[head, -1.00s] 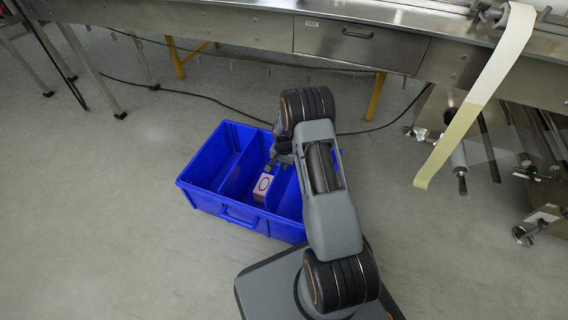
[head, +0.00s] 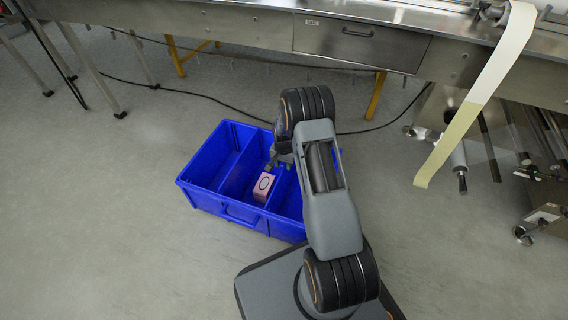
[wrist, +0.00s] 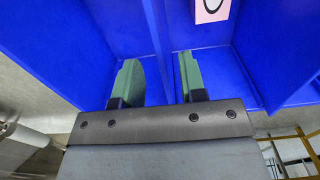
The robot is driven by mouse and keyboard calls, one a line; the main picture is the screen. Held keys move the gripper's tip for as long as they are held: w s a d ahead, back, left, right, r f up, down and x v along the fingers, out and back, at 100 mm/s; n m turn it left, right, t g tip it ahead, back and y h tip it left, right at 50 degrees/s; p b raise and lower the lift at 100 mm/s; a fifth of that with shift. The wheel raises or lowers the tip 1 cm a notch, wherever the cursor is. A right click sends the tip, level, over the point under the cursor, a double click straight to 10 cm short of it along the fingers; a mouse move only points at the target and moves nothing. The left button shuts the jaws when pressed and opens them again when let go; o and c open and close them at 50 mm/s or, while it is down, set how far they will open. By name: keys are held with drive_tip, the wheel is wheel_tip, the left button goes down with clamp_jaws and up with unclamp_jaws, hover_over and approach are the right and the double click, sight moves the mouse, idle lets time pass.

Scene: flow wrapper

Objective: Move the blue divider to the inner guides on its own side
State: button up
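The blue crate (head: 205,202) stands on the floor, split by upright blue dividers. My gripper (head: 281,163) reaches down into it from above. In the wrist view my gripper (wrist: 159,78) is open, with green fingers apart. A blue divider (wrist: 157,30) shows edge-on between the fingers, with a gap visible on each side. A pink box (head: 263,187) with a dark ring sits in the middle compartment; part of it shows in the wrist view (wrist: 211,10). My arm hides the crate's right part, and the inner guides cannot be made out.
A steel machine bench (head: 250,35) with yellow legs runs along the back. A black cable (head: 190,95) lies on the floor behind the crate. A pale film strip (head: 470,105) hangs at the right. The floor left of the crate is clear.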

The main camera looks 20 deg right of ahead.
wheel_tip(320, 180, up, 14)
drive_tip(key=p, duration=0.5)
drive_tip(key=shift+f, duration=0.15)
idle(0.7)
